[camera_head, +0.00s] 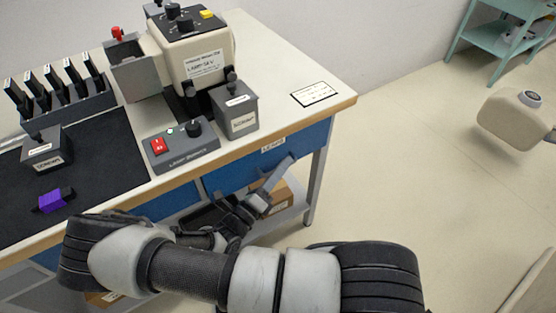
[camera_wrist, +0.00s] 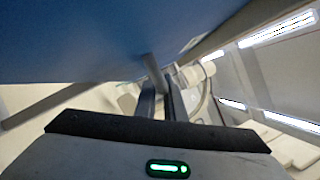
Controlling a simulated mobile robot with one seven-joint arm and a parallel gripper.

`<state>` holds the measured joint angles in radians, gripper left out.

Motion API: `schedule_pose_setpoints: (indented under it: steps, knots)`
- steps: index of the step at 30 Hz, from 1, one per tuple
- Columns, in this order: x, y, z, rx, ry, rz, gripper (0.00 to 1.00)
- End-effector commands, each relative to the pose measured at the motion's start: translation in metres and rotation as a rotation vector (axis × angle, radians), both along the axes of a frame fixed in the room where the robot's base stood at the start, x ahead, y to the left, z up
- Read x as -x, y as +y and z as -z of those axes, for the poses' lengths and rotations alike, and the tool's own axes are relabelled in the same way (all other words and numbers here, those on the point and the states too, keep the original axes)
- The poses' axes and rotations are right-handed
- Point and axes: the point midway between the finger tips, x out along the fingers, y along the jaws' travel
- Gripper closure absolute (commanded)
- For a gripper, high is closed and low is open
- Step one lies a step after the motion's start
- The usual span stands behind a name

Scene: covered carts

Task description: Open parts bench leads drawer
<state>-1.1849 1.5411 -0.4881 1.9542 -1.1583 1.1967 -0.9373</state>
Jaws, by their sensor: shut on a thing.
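The parts bench (camera_head: 345,98) has a pale top with a wooden edge. Below its front edge is the blue leads drawer (camera_head: 228,178), with a small label (camera_head: 272,146) near its upper edge. The drawer front appears flush under the top. My gripper (camera_head: 284,168) reaches up from below to the drawer front and is shut on the drawer handle; the arm and fingers hide most of the handle in the head view. In the wrist view the fingers (camera_wrist: 160,98) close around the grey handle (camera_wrist: 152,66), beside the blue drawer front (camera_wrist: 90,40).
A second blue front (camera_head: 168,204) lies to the left, partly behind my arm. A lamp control box (camera_head: 185,158) and a small grey box (camera_head: 240,125) stand near the bench's front edge. A cardboard box (camera_head: 278,200) sits on the lower shelf.

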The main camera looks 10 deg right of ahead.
Motion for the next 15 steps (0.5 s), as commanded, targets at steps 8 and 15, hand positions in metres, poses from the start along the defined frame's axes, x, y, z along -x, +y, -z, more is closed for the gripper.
schedule_pose_setpoints:
  steps: [8,15]
  knots:
    - [0.065,-0.021,-0.003,0.004,0.008,0.001,1.0]
    - [0.128,-0.042,-0.001,0.004,0.006,0.001,1.0]
